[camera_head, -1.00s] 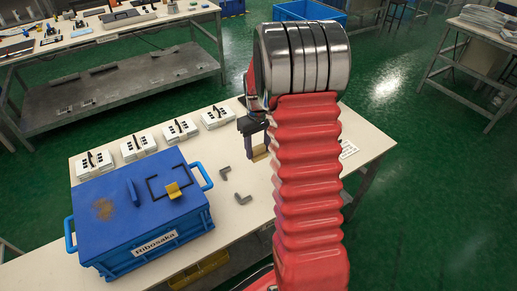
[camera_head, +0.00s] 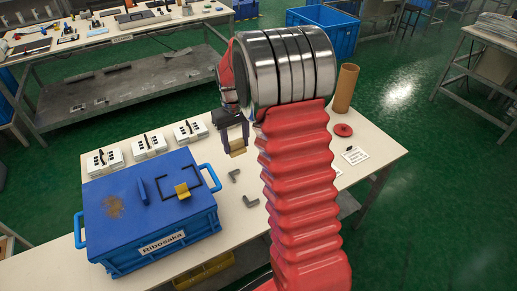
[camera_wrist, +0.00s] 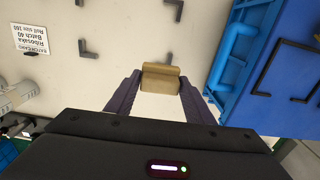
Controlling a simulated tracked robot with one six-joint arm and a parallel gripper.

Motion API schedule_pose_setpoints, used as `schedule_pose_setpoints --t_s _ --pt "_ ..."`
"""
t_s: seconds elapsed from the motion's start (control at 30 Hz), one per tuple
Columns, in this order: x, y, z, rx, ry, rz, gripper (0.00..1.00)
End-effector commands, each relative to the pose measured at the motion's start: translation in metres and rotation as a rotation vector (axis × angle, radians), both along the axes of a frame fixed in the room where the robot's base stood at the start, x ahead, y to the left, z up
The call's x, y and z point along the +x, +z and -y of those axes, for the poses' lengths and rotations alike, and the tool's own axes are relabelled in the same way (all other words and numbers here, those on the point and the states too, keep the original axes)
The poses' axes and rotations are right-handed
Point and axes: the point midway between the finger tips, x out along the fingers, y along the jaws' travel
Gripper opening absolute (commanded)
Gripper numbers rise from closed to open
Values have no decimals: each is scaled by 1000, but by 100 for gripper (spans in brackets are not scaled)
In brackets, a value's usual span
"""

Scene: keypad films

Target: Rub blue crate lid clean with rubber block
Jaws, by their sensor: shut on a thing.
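The blue crate (camera_head: 150,250) stands on the left of the white table, its blue lid (camera_head: 110,190) on top. A brown smudge (camera_head: 113,207) marks the lid's left part. My gripper (camera_head: 236,141) is shut on a tan block (camera_head: 237,149), likely the rubber block, held right of the crate and apart from the lid. In the wrist view the block (camera_wrist: 160,78) sits between both fingertips, and part of the lid (camera_wrist: 285,65) shows at the right.
On the lid are a blue bar (camera_head: 144,191), a yellow piece (camera_head: 182,191) and a black corner outline. White keypads (camera_head: 149,146) line the table behind the crate. Grey L-shaped pieces (camera_head: 250,201) lie right of it. A brown tube (camera_head: 346,88) and red disc (camera_head: 343,130) are farther right.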

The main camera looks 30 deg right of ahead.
Motion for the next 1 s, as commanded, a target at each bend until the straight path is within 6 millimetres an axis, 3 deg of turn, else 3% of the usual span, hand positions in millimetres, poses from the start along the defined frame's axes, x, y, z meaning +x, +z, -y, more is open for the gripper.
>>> schedule_pose_setpoints --t_s 0.03,0.2,0.3,0.43,0.6,1.0 --pt "10 9 -20 -1 12 3 30" --pt "32 36 -82 0 26 3 30" --pt "40 50 -115 0 32 3 30" --pt "44 62 -144 0 34 1 30" --pt "46 68 -156 0 33 0 30" --pt "45 67 -156 0 34 0 30"
